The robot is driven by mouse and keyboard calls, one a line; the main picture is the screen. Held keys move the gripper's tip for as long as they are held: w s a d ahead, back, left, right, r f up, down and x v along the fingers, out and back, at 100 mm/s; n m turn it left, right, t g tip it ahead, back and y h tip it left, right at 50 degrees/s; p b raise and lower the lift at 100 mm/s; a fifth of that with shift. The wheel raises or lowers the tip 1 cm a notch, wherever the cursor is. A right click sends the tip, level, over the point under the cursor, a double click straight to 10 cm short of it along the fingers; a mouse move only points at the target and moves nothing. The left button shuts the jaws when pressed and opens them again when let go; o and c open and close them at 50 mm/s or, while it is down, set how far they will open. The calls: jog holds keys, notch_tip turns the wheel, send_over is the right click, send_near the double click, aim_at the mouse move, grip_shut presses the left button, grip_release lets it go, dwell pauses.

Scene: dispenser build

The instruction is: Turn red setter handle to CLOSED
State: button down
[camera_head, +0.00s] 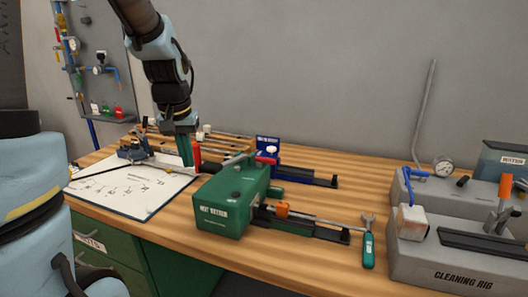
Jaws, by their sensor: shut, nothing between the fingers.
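My gripper (187,160) points down over the left part of the wooden bench, its green fingers shut with nothing between them. A red upright piece (197,156) stands right beside the fingers; I cannot tell whether they touch. I cannot tell which red part is the setter handle. No CLOSED mark is readable.
A blue vise-like tool (132,149) and a white drawing sheet (130,190) lie at left. A blue unit (267,145) stands behind the green device. A wrench (368,240) and the grey cleaning rig (440,262) are at right.

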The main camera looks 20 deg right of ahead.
jog(key=w+d+r+m+b, duration=0.1)
jog(key=d+r+m, duration=0.1)
jog(key=d, duration=0.9)
jog(key=d+r+m+h+b, duration=0.1)
jog(key=d+r, duration=0.3)
jog(key=d, duration=0.8)
jog(key=shift+w+r+m+h+b, duration=0.3)
jog(key=shift+w+r+m+b, duration=0.15)
jog(key=shift+m, duration=0.25)
jog(key=shift+f, duration=0.2)
notch_tip(320, 180, down, 9)
jog(key=p, duration=0.4)
jog(key=shift+s+a+f, duration=0.15)
jog(key=shift+s+a, duration=0.1)
jog(key=shift+s, duration=0.05)
jog(key=shift+a, duration=0.1)
